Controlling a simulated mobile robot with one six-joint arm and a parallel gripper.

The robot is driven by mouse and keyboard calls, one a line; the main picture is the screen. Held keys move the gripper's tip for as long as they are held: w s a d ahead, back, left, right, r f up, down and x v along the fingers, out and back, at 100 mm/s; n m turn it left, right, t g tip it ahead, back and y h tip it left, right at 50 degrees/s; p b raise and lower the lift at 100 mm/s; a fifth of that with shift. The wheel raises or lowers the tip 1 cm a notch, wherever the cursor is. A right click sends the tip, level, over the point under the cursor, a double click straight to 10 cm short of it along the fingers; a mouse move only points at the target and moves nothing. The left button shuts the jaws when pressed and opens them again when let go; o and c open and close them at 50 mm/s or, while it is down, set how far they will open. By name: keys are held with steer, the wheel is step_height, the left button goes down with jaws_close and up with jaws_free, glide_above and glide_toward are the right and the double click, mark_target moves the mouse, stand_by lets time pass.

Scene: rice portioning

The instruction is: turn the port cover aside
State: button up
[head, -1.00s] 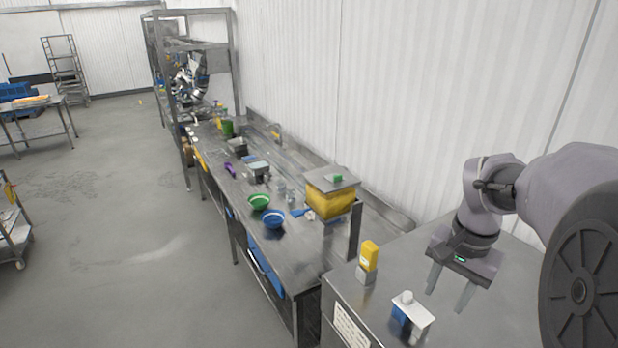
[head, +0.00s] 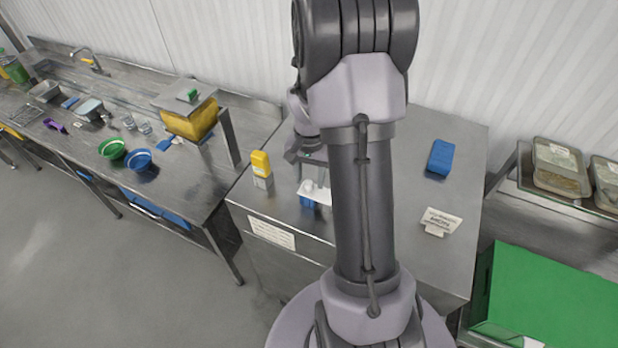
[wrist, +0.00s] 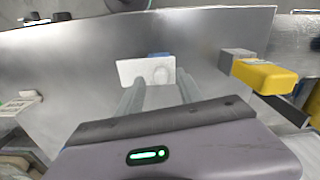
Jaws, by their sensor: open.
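The port cover (head: 322,197) is a white plate with a round white knob, on a small blue block (head: 307,202) near the front of the steel counter. In the wrist view the white cover (wrist: 133,72) lies just beyond the fingertips, its knob to the right of its middle. My gripper (wrist: 160,84) is open, with one finger on each side of the knob as seen from the wrist. I cannot tell whether either finger touches it. In the head view my own arm hides most of the gripper and part of the cover.
A yellow-topped grey block (head: 261,163) stands left of the cover and shows at right in the wrist view (wrist: 262,77). A blue box (head: 441,157) and a white card (head: 440,221) are at the right. The counter between is mostly clear.

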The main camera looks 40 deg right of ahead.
steer(key=shift+s+f, duration=0.1)
steer(key=shift+f, duration=0.3)
steer(key=shift+w+a+f, duration=0.1)
steer(key=shift+w+f, duration=0.2)
steer(key=shift+s, duration=0.1)
jaws_close()
steer(key=shift+r, duration=0.1)
stand_by(0.7)
